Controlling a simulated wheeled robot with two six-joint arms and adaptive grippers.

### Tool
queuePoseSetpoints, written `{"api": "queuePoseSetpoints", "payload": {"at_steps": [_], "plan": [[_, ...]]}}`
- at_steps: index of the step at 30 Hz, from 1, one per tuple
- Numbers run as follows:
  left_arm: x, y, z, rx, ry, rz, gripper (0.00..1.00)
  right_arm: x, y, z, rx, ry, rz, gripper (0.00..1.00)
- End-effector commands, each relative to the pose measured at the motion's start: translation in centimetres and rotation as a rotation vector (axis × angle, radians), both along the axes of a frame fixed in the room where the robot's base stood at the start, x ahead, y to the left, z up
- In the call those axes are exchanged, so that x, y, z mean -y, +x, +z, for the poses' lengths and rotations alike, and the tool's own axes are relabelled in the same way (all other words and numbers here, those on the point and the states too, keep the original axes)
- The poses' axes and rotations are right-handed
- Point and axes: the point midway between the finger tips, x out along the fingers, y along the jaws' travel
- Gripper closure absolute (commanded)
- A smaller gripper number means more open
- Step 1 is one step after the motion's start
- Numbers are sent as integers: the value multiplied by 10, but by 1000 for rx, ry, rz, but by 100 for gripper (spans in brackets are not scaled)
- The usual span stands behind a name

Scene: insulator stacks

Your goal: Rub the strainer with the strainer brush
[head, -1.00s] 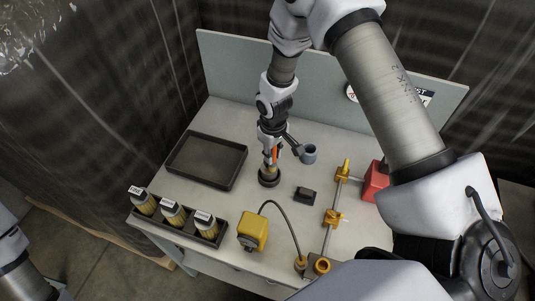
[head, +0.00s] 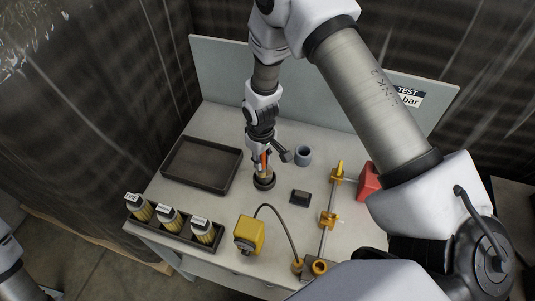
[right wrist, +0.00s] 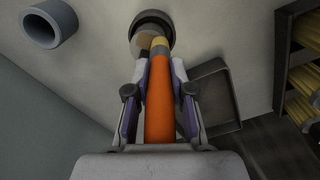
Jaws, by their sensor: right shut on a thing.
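My right gripper (head: 262,160) is shut on the orange handle of the brush (right wrist: 158,105) and points down at the table. That end reaches a dark round holder (head: 264,182), which also shows in the right wrist view (right wrist: 166,20). A tan and grey round piece sits there beside the brush end; I cannot tell whether it is the strainer or whether they touch. Several labelled yellow cylinders (head: 168,219) stand in a black rack. My left gripper is out of view.
An empty dark tray (head: 203,188) lies left of the holder. A grey-blue cup (head: 303,156) and a small black block (head: 300,197) are to its right.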

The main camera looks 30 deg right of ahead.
Motion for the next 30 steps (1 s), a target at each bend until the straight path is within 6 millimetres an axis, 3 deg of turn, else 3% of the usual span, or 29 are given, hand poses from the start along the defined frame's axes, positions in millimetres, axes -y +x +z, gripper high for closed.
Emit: {"api": "queuePoseSetpoints", "payload": {"at_steps": [5,14,30], "plan": [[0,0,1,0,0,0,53,-16,2,0,0,-1,2,100],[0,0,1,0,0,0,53,-17,2,1,0,0,1,100],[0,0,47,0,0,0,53,-17,1,60,0,0,1,100]]}}
